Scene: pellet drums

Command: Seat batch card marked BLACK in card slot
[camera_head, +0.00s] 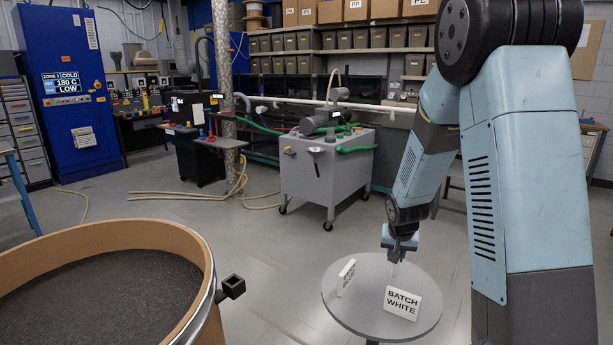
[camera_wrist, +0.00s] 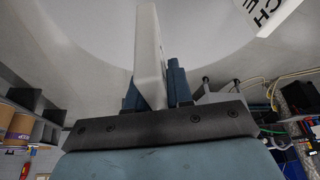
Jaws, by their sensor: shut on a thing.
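My gripper (camera_head: 398,250) is low over the round grey table (camera_head: 372,328). In the wrist view my gripper (camera_wrist: 154,88) is shut on a white card (camera_wrist: 150,45), seen edge-on with no lettering visible. In the head view this held card (camera_head: 394,270) is a thin pale sliver below the fingers; I cannot tell whether it touches the table. A card reading BATCH WHITE (camera_head: 401,303) leans on the table just right of it. Another lettered card (camera_head: 345,278) stands to the left, too angled to read. A black square holder (camera_head: 231,287), perhaps the card slot, sticks out from the drum's rim.
A large brown drum (camera_head: 190,232) of dark pellets fills the lower left. Floor separates it from the table. A grey wheeled machine (camera_head: 327,170) stands behind the table, with hoses (camera_head: 200,195) on the floor. A blue cabinet (camera_head: 68,90) is at the back left.

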